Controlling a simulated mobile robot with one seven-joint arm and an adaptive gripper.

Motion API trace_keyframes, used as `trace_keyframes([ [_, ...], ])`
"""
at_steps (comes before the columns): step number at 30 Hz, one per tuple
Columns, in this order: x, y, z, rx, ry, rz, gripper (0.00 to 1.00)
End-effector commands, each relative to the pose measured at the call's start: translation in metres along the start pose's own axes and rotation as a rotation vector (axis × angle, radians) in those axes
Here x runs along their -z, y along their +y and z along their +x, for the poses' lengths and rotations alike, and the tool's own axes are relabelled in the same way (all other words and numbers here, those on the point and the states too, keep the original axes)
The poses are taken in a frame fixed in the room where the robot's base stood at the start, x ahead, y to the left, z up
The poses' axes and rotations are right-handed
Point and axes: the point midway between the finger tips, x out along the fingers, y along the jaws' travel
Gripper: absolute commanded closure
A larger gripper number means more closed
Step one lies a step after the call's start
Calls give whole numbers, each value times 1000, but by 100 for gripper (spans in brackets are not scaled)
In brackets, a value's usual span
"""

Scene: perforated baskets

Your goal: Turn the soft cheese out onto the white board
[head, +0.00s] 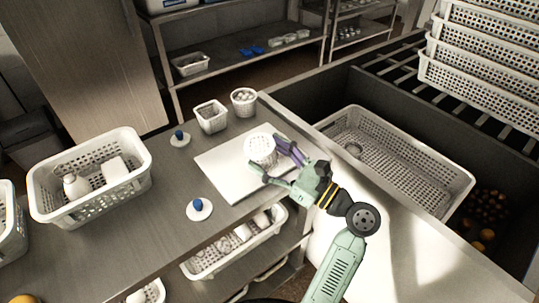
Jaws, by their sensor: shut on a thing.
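The white board (218,181) lies flat on the grey metal counter. A white perforated round mould (261,148) is over the board's right part, with its dotted face showing. My gripper (268,160) is shut on this mould, with one finger on its near side and the other on its right side. I cannot tell whether the mould touches the board. The soft cheese does not show; any cheese within the mould is hidden by its walls.
A large basket (130,184) holding white items stands left. A sink with a basket (448,204) is right. Bare counter lies at the front left.

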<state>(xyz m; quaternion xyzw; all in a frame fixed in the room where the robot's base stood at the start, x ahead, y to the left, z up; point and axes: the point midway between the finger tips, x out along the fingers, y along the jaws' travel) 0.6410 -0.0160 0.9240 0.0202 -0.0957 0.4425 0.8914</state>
Motion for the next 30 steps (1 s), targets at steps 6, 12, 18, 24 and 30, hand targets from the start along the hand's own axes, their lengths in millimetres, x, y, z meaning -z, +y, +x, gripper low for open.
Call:
trace_keyframes([
  [6,25,-4,-3,9,42,51,88],
  [12,19,-4,-2,10,42,49,88],
  [18,13,-4,-1,9,41,50,88],
  [24,7,-5,0,9,42,50,88],
  [30,1,-5,2,9,42,50,88],
])
